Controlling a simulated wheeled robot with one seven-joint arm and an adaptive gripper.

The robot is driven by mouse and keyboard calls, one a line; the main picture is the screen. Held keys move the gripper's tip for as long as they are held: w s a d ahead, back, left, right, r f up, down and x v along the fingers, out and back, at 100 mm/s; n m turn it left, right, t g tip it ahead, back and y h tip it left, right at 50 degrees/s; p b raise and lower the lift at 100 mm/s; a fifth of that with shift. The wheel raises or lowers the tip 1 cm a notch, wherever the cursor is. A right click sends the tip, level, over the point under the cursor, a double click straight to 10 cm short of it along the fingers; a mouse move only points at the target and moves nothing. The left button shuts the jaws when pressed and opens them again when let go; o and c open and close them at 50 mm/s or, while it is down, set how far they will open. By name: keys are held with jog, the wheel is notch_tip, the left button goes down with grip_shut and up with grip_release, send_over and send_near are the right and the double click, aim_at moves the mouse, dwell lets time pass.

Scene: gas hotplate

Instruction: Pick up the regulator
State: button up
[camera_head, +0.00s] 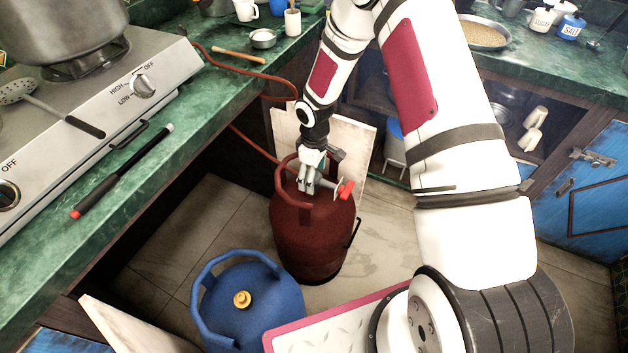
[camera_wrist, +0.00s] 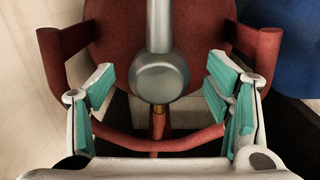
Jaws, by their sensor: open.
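The regulator (camera_wrist: 160,80) is a grey metal round body with a straight grey stem, in the middle of the wrist view. An orange hose with a brass fitting meets its lower side. It sits over the red gas cylinder (camera_head: 308,238), within its collar; in the head view my gripper largely hides it. My gripper (camera_head: 311,186) points down at the top of the cylinder. In the wrist view its teal-padded fingers (camera_wrist: 160,88) are spread, one on each side of the regulator, with visible gaps. Whether the regulator is locked on the valve is hidden.
A blue cylinder (camera_head: 262,318) with a brass valve stands in front. The red cylinder's collar (camera_wrist: 268,55) surrounds the fingers closely. The green counter (camera_head: 150,165) with the hotplate (camera_head: 110,95) is at left. An open wooden door (camera_head: 345,140) stands behind. Floor at left is clear.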

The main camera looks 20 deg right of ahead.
jog(key=shift+f, duration=1.45)
jog(key=shift+c, duration=0.6)
jog(key=c, duration=1.4)
notch_tip(320, 180, up, 10)
jog(key=shift+r+p, duration=0.1)
jog(key=shift+p, duration=0.45)
jog(key=shift+r+p, duration=1.3)
jog(key=shift+r, duration=1.15)
